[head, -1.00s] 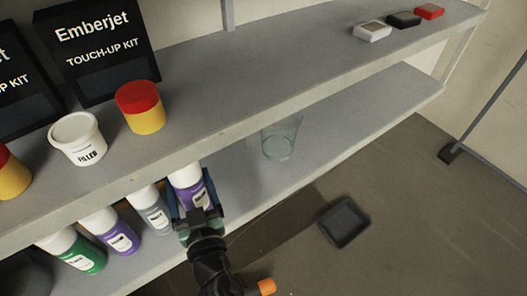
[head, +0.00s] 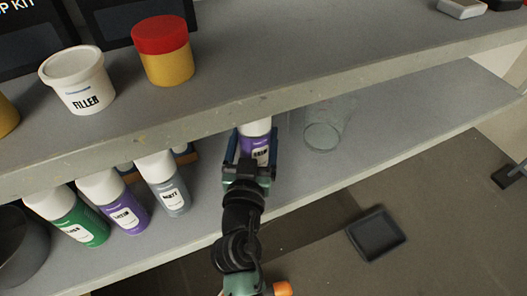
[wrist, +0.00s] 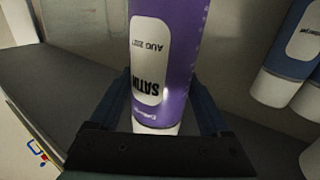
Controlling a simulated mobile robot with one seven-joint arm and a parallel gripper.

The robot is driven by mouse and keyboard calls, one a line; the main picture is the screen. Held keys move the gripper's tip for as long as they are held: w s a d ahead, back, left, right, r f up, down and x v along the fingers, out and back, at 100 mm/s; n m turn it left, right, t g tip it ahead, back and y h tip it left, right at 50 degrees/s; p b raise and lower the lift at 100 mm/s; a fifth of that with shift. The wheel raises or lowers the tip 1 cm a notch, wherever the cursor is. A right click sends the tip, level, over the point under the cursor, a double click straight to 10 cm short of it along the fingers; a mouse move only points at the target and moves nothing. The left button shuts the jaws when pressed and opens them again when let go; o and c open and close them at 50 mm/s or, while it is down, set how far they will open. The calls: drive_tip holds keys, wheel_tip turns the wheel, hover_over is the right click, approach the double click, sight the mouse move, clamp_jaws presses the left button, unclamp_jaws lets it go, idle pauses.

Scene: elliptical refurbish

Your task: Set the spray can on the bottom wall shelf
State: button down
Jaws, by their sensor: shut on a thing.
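A purple spray can (head: 256,146) with a white cap is in my gripper (head: 250,160) at the bottom wall shelf (head: 390,125). My gripper is shut on the can, with one finger on each side. In the wrist view the purple can (wrist: 178,60) shows its "SATIN" label upside down between the fingers (wrist: 168,120). In the head view the upper shelf's edge hides the can's top. I cannot tell whether its base touches the shelf.
Grey, purple (head: 122,207) and green (head: 78,218) cans stand left of my gripper. A clear cup (head: 322,136) stands to the right. The upper shelf (head: 300,70) overhangs, holding a filler tub (head: 78,82) and a red-lidded jar (head: 163,52). A dark tray (head: 376,234) lies on the floor.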

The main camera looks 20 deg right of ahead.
sight(255, 154)
drive_tip(key=shift+f+b, duration=0.85)
drive_tip(key=shift+f, duration=1.4)
drive_tip(key=shift+f, duration=0.1)
unclamp_jaws()
drive_tip(key=shift+f, duration=0.1)
drive_tip(key=shift+r, duration=0.2)
drive_tip(key=b+v, duration=0.3)
drive_tip(key=v, duration=0.9)
drive_tip(key=shift+f, duration=0.1)
